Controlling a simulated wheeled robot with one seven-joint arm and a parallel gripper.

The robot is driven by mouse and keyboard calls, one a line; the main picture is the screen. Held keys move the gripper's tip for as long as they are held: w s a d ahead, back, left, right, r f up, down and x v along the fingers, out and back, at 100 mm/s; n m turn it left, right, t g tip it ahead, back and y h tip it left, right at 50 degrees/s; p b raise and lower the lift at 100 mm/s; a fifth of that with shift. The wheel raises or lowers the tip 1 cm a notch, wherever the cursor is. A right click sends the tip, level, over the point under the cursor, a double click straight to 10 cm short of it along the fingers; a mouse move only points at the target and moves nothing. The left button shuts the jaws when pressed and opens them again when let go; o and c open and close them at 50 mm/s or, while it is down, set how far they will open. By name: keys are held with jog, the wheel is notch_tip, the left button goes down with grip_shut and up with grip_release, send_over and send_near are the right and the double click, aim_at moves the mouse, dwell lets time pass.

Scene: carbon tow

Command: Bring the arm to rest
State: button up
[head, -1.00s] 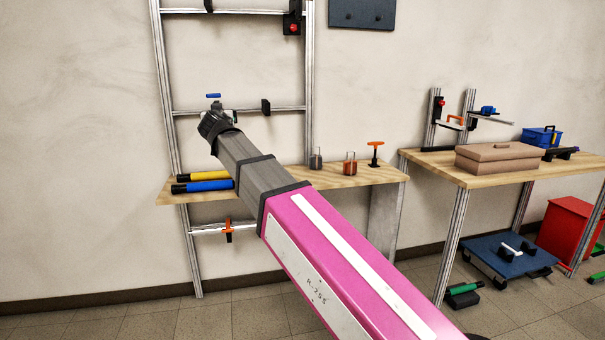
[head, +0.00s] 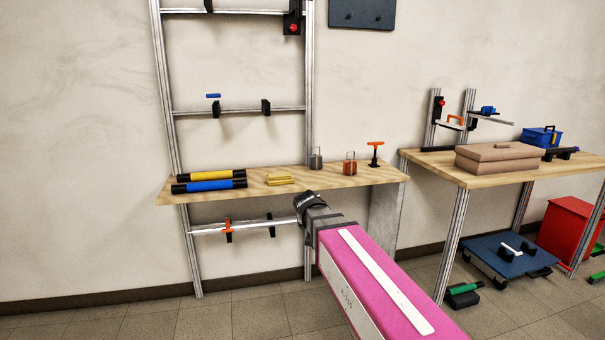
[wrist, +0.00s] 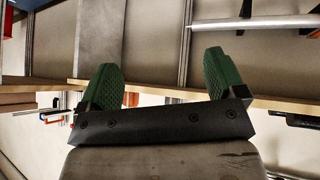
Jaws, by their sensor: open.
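My arm, with its pink link and grey forearm, reaches up from the bottom right in the head view. Its wrist end stands in front of and just below the front edge of the wooden shelf (head: 335,180). The gripper fingers are hidden in the head view. In the wrist view my gripper (wrist: 160,62) shows two green ridged fingers wide apart, with nothing between them. A wooden board edge (wrist: 275,105) and metal rails appear beyond the fingers.
The shelf carries a yellow tube, a blue tube (head: 208,186), a yellow block (head: 280,180), two beakers and an orange-handled tool (head: 375,153). A table at right bears a brown box (head: 497,158). A blue wheeled dolly (head: 508,258) and red bin (head: 570,235) stand on the floor.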

jog(key=s+d+f+g+y, duration=0.1)
jog(key=s+d+f+g, duration=0.2)
jog(key=s+d+f, duration=0.4)
jog(key=s+d+f+g+y, duration=0.1)
jog(key=s+d+f+g, duration=0.3)
jog(key=s+d+f, duration=0.3)
jog(key=s+f, duration=0.4)
jog(key=shift+s+d+f+g, duration=0.3)
jog(key=shift+s, duration=0.05)
